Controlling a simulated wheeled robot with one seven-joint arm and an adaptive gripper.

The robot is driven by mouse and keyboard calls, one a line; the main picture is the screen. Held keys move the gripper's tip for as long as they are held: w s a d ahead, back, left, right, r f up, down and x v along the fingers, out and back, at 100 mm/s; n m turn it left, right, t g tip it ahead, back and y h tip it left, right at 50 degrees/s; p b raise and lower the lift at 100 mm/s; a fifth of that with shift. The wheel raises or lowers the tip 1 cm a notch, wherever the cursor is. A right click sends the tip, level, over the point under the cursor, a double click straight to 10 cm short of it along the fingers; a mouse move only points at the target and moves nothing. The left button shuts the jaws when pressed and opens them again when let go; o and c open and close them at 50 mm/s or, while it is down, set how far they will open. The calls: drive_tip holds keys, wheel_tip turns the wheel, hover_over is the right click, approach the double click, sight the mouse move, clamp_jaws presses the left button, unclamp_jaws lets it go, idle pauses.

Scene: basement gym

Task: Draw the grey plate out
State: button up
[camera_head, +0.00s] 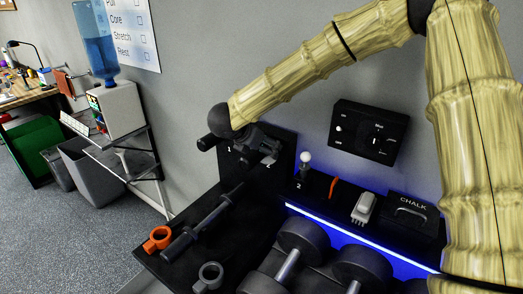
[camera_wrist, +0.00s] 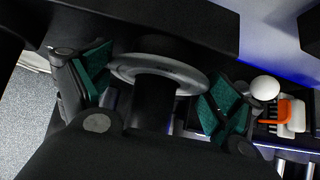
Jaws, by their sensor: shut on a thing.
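The grey plate (camera_wrist: 185,75) is a round disc seen nearly edge-on in the wrist view. My gripper (camera_wrist: 155,88) has its green-padded fingers closed on opposite sides of it. A dark cylinder (camera_wrist: 153,103) stands in front of the plate between the fingers; I cannot tell how the two join. In the head view, my gripper (camera_head: 262,147) is at the dark upright board (camera_head: 284,165) at the back of the black bench. The plate is mostly hidden there by the gripper and wrist.
The bench holds a dark bar (camera_head: 205,224), an orange collar (camera_head: 158,239), a grey collar (camera_head: 209,277) and several dumbbells (camera_head: 303,237). A white knob (camera_head: 305,158), a chalk box (camera_head: 413,214) and a wall control box (camera_head: 369,131) are to the right. A water dispenser (camera_head: 117,108) stands left.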

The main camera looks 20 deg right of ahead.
drive_tip(key=s+a+b, duration=0.2)
drive_tip(key=s+a, duration=0.1)
drive_tip(key=a, duration=0.1)
drive_tip(key=s+a+b, duration=0.2)
drive_tip(key=s+a, duration=0.2)
drive_tip(key=a, duration=0.1)
drive_tip(key=s+a+b, duration=0.2)
drive_tip(key=s+a, duration=0.2)
drive_tip(key=a, duration=0.1)
drive_tip(key=shift+a, duration=0.1)
